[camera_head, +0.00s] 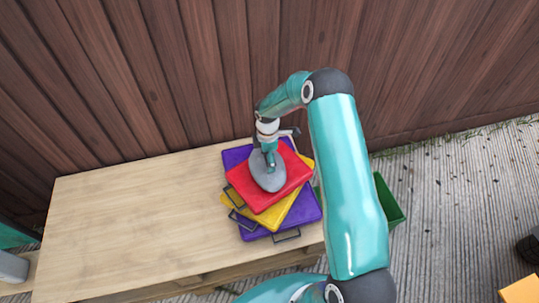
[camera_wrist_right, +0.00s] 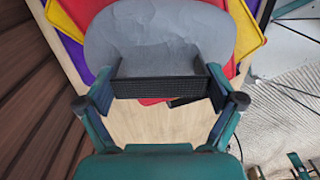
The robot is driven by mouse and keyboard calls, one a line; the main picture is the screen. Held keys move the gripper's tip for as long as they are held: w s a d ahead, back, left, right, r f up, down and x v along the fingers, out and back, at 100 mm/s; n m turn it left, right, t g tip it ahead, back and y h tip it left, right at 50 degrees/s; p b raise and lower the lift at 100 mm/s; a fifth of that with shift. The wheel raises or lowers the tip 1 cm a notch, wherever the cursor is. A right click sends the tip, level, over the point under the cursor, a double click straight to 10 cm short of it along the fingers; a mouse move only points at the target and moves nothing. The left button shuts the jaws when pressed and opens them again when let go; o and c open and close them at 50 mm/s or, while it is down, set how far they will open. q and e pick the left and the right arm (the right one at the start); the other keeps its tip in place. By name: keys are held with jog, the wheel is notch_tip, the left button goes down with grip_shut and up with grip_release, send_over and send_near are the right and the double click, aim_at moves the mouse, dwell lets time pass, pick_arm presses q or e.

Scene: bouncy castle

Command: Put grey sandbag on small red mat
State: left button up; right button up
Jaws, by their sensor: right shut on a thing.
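The grey sandbag (camera_head: 270,181) is a smooth oval over the small red mat (camera_head: 297,178), which lies on top of a stack of mats on the wooden bench. My right gripper (camera_head: 269,152) comes down from above and is shut on the sandbag. In the right wrist view the grey sandbag (camera_wrist_right: 160,32) fills the space beyond the fingers of my right gripper (camera_wrist_right: 160,85). Red shows around its lower edge there. I cannot tell whether the sandbag touches the mat or hangs just above it. My left gripper is not in view.
Below the red mat lie a yellow mat (camera_head: 290,219) and purple mats (camera_head: 262,234) with dark handles, turned at different angles. The wooden bench (camera_head: 130,215) is bare to the left. A green bin (camera_head: 389,202) stands to the right. A plank wall (camera_head: 180,70) rises behind.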

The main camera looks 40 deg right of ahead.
jog(key=o, duration=1.5)
jog(key=shift+r, duration=0.1)
